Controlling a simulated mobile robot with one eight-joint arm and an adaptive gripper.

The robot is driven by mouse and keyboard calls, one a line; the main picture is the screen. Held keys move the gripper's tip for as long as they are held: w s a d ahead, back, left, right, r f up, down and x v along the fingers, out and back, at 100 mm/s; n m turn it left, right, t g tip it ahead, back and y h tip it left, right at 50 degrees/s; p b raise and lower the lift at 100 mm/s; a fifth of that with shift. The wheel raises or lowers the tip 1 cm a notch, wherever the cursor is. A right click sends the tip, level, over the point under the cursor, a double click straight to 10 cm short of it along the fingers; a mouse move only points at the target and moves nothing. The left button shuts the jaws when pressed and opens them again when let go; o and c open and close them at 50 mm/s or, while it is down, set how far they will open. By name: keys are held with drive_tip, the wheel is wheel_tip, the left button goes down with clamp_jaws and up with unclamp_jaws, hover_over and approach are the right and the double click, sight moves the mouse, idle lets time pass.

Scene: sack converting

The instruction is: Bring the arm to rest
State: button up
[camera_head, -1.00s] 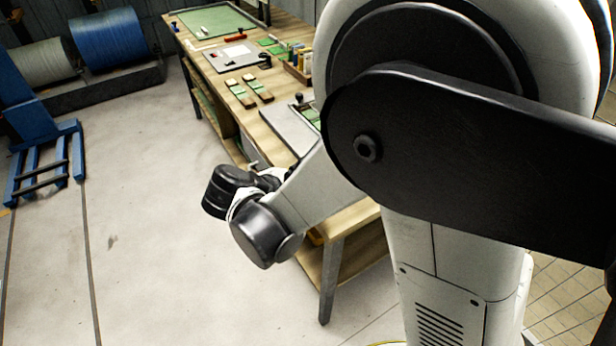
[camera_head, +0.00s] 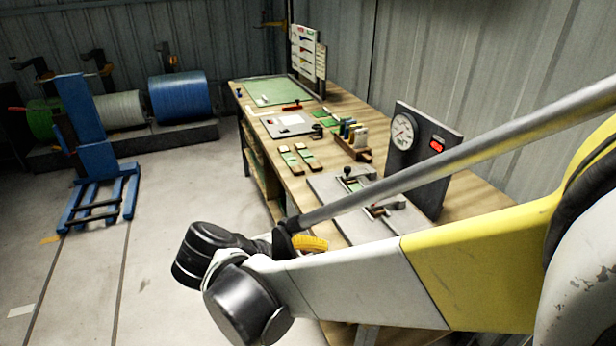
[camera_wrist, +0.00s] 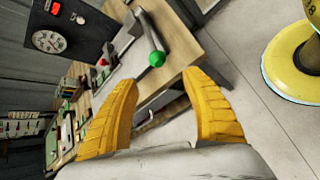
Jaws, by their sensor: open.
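My gripper shows in the wrist view (camera_wrist: 160,105) with its two yellow ribbed fingers spread apart and nothing between them. In the head view part of a yellow finger (camera_head: 311,244) shows beside the dark wrist joints; the rest of the gripper is hidden behind my arm. My arm reaches from the right across the front of the wooden workbench (camera_head: 262,92). The wrist is over or beside the bench's near left edge; the exact gap cannot be told.
On the bench stand a dark gauge panel (camera_head: 424,150), a grey fixture (camera_head: 330,187), a wooden rack (camera_head: 352,150) and a green mat (camera_head: 277,91). A blue lift stand (camera_head: 98,170) and a blue roll (camera_head: 180,97) are at left. The floor between is clear.

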drive_tip(key=shift+d, duration=0.15)
drive_tip(key=s+d+r+m+t+y, duration=0.1)
drive_tip(key=s+d+m+y, duration=0.2)
drive_tip(key=d+m, duration=0.3)
drive_tip(key=s+d+r+m+t+y, duration=0.1)
drive_tip(key=s+d+m+y, duration=0.3)
drive_tip(key=d+m, duration=0.3)
drive_tip(key=m+y, duration=0.1)
drive_tip(key=m, duration=0.1)
drive_tip(key=shift+d+r+m+y, duration=0.2)
drive_tip(key=shift+d+m+y, duration=0.1)
drive_tip(key=shift+y, duration=0.1)
idle(0.6)
